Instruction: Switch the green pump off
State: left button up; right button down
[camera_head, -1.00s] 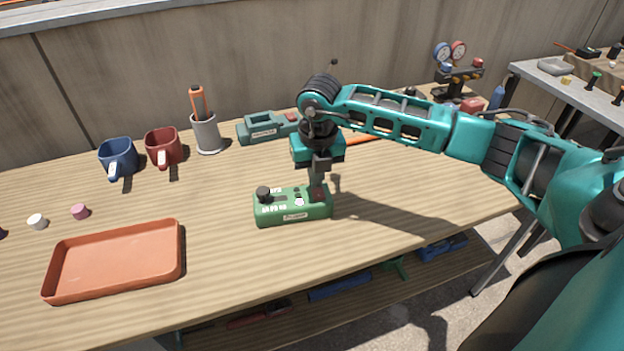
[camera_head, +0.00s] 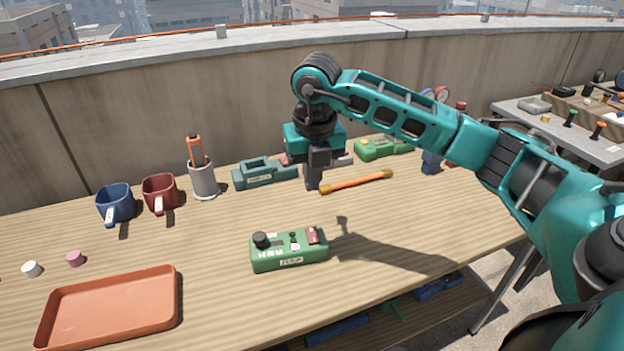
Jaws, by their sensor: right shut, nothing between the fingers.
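The green pump (camera_head: 289,250) sits on the wooden bench in the head view. It has a black knob at its left end, small controls in the middle and a red rocker switch (camera_head: 314,235) at its right end. I cannot tell from here which way the rocker is set. My right gripper (camera_head: 313,187) is shut and empty, pointing down. It is raised clear above and behind the pump, touching nothing. My left gripper is not in view.
An orange tray (camera_head: 108,309) lies at front left. Blue mug (camera_head: 116,204), red mug (camera_head: 160,193) and a grey cup (camera_head: 204,180) stand behind. A teal device (camera_head: 264,173), another green device (camera_head: 379,149) and an orange rod (camera_head: 356,182) lie farther back.

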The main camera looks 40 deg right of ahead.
aim_at(312, 230)
pick_arm(q)
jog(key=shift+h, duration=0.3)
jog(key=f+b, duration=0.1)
jog(key=b, duration=0.1)
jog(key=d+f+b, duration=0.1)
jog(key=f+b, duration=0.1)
jog(key=b, duration=0.1)
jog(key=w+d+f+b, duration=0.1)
jog(key=b, duration=0.1)
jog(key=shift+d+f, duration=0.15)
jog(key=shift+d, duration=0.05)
pick_arm(e)
jog(key=d+m+y, duration=0.1)
jog(key=m, duration=0.5)
jog(key=d+m+y, duration=0.1)
jog(key=d+m, duration=0.1)
jog(key=m, duration=0.4)
jog(key=d+m+y, duration=0.1)
jog(key=d+m, duration=0.1)
jog(key=m, duration=0.4)
jog(key=shift+s+r, duration=0.1)
jog(key=shift+s, duration=0.05)
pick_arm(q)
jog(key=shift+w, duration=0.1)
